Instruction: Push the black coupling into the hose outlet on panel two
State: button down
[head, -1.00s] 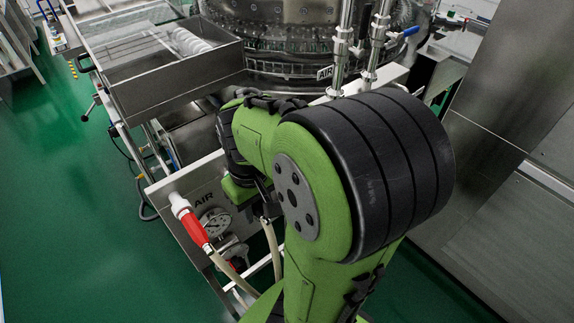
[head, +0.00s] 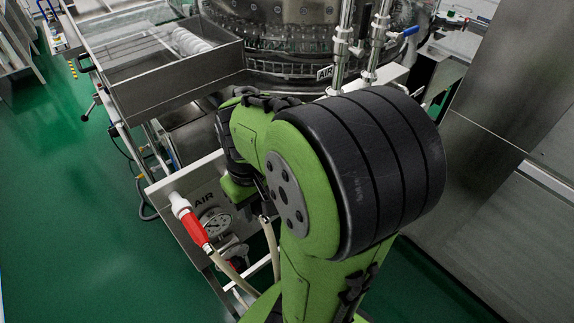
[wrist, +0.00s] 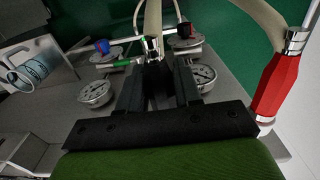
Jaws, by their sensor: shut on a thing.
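My gripper (wrist: 153,82) is shut in the wrist view on the end of a beige hose. The hose's metal collar (wrist: 153,48) shows at the fingertips, and the hose runs up from it. The black coupling itself is hard to tell from my dark fingers and is largely hidden between them. In the head view my arm covers most of the gripper; a beige hose (head: 270,240) hangs below it. A steel panel (head: 170,191) marked AIR shows there. Which outlet is the one on panel two, and whether the coupling touches it, cannot be seen.
A red coupling (head: 196,229) with its own hose sits on a white outlet (head: 179,203), close left of my arm; it stands at the right in the wrist view (wrist: 276,88). Several gauges (wrist: 95,93) surround my fingers. Open green floor (head: 70,210) lies left.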

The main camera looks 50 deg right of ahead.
jog(key=shift+w+d, duration=0.1)
jog(key=shift+w, duration=0.45)
jog(key=c, duration=0.7)
grip_release()
notch_tip(320, 180, up, 16)
jog(key=p, duration=0.6)
jog(key=shift+f, duration=0.1)
